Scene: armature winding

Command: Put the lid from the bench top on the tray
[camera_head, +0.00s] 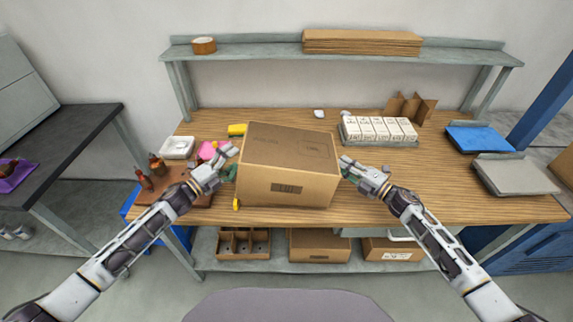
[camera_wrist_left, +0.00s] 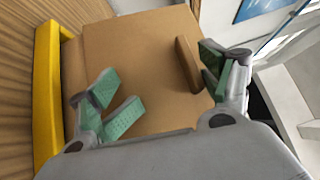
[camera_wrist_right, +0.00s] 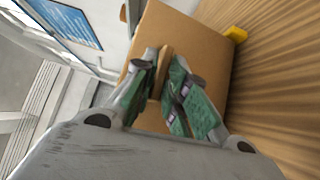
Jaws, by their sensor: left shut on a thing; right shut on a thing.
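A grey tray (camera_head: 380,145) holding several white boxes stands at the back right. A flat grey tray-like piece (camera_head: 517,176) lies at the right end.
Yellow corner pieces lie by the carton, one behind (camera_head: 237,130) and one in front (camera_head: 236,204). A white dish (camera_head: 177,147), a pink item (camera_head: 209,150) and a brown tool board (camera_head: 160,186) are at left. A blue tray (camera_head: 479,138) is at right. The front right bench is clear.

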